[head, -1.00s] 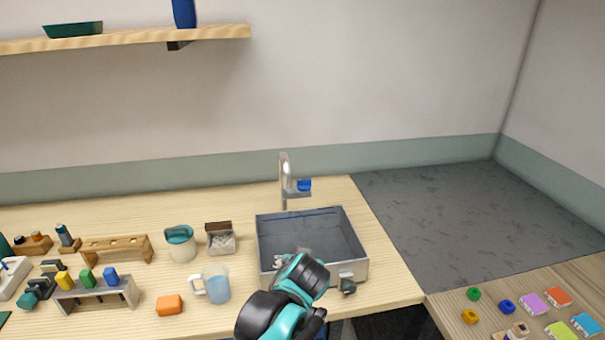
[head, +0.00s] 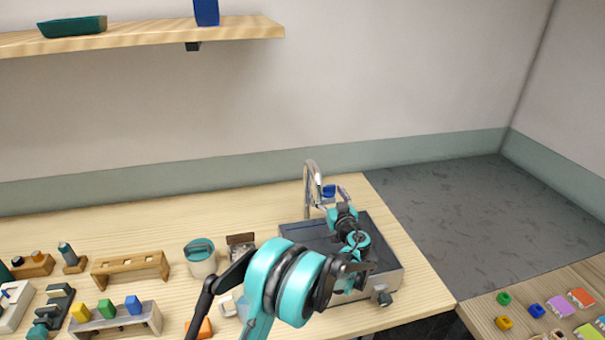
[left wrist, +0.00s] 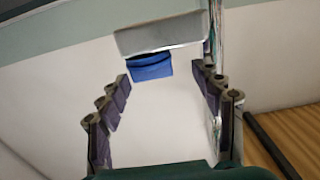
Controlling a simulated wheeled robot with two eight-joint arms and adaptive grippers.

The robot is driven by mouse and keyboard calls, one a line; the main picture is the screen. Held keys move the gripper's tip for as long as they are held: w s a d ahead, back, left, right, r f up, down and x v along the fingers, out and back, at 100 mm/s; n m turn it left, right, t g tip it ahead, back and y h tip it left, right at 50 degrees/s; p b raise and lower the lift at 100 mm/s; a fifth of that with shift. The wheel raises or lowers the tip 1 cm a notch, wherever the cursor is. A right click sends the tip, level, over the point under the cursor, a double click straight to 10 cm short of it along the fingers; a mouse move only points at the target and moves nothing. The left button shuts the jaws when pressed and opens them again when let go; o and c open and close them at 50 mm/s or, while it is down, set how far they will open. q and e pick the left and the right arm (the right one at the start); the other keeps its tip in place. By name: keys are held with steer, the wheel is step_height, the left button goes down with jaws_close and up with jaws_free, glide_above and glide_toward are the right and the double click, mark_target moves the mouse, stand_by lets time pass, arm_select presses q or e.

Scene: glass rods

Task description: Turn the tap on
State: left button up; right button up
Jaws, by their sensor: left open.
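The tap is a silver curved spout (head: 311,180) at the back edge of the sink, with a small blue part (head: 329,190) on its right side. My left gripper (head: 335,200) is over the sink, close to the blue part. In the left wrist view, the open fingers of the gripper (left wrist: 162,74) stand to either side of the blue part (left wrist: 150,67), which lies just ahead between the fingertips. I cannot tell whether a finger touches it. Nothing is held. My right gripper is out of view.
The grey sink (head: 393,282) is partly hidden by my left arm. A lidded jar (head: 201,262), a wooden rack (head: 132,268) and a grey stand with coloured blocks (head: 125,323) are on the counter to the left. A shelf (head: 130,38) hangs above.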

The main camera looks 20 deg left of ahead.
mark_target(327, 186)
arm_select(q)
steer(key=shift+w+d+r, duration=0.1)
steer(key=shift+w+d, duration=0.05)
steer(key=shift+w, duration=0.1)
steer(key=shift+w+r+b, duration=0.1)
steer(key=shift+w+b, duration=0.3)
steer(key=shift+w, duration=0.45)
steer(key=x, duration=0.4)
steer(key=shift+a+b, duration=0.4)
steer(key=shift+w+a, duration=0.25)
steer(key=shift+w, duration=0.2)
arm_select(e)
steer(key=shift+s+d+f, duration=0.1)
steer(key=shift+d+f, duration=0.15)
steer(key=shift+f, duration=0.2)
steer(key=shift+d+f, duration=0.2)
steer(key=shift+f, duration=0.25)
arm_select(q)
steer(key=c, duration=1.3)
steer(key=shift+c, duration=0.4)
